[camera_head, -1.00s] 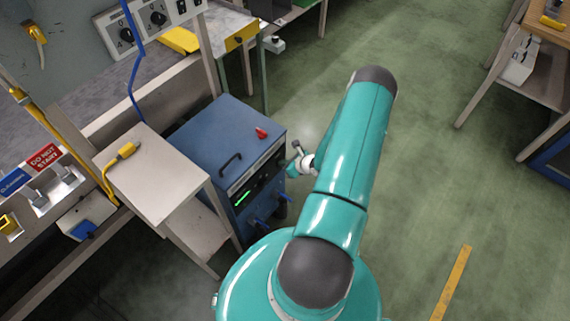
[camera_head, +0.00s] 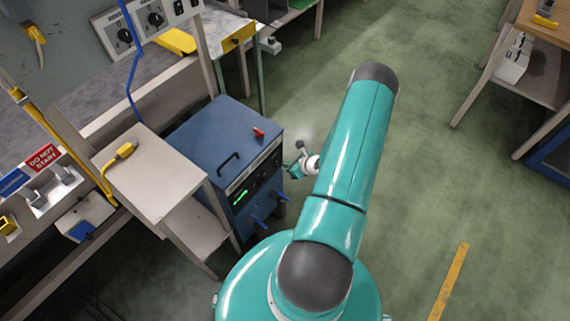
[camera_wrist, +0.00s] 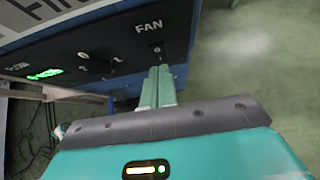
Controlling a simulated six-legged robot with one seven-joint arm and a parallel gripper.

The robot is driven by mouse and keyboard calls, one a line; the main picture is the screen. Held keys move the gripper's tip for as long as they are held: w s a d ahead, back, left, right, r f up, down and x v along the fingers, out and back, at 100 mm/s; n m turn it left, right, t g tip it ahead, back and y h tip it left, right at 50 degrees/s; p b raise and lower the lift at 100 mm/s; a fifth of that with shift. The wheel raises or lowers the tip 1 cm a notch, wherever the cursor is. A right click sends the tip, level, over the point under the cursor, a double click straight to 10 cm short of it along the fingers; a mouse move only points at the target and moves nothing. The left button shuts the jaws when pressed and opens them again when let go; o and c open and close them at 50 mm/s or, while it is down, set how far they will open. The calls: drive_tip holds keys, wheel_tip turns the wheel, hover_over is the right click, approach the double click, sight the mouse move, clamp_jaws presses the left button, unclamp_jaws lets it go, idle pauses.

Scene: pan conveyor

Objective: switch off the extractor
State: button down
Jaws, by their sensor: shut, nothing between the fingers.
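The extractor (camera_head: 215,138) is a blue box with a black handle on top and a dark front panel. In the wrist view its panel (camera_wrist: 100,52) carries the word FAN, with a small switch (camera_wrist: 157,49) below it. A green display glows at the panel's left, beside a dial marked 0 and 2. My gripper (camera_wrist: 158,69) is shut and empty, its fingertips just below the FAN switch in the picture; I cannot tell whether they touch it. In the head view my gripper (camera_head: 297,170) is beside the panel's right end, partly hidden by my arm.
A small beige table (camera_head: 150,180) with a yellow connector (camera_head: 121,153) stands left of the extractor. A red object (camera_head: 258,132) lies on the extractor's top. Blue fittings (camera_head: 262,222) stick out low on its front. Green floor to the right is open.

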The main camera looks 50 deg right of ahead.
drive_tip(key=w+r+v, duration=0.1)
drive_tip(key=v, duration=0.9)
drive_tip(key=shift+s+r, duration=0.25)
drive_tip(key=w+a+r+n+y, duration=0.2)
drive_tip(key=w+a+r+n, duration=0.15)
drive_tip(key=r, duration=0.25)
drive_tip(key=w+a+r+n+y, duration=0.1)
drive_tip(key=w+a+r+n, duration=0.25)
drive_tip(key=r, duration=0.35)
drive_tip(key=w+a+r+n+g+y, duration=0.1)
drive_tip(key=w+a+r+n+g, duration=0.1)
drive_tip(key=a+r+n, duration=0.45)
drive_tip(key=w+a+r+n+g+y, duration=0.1)
drive_tip(key=w+a+r+n+g, duration=0.1)
drive_tip(key=a+r+n, duration=0.5)
drive_tip(key=s+a+r+n+h, duration=0.3)
drive_tip(key=s+a+r+n, duration=0.4)
drive_tip(key=r, duration=0.2)
drive_tip(key=s+a+r+n+h, duration=0.2)
drive_tip(key=s+a+r+n, duration=0.5)
drive_tip(key=r, duration=0.3)
drive_tip(key=shift+s+a+r+h, duration=0.25)
drive_tip(key=shift+a+r+h, duration=0.15)
drive_tip(key=shift+a, duration=0.1)
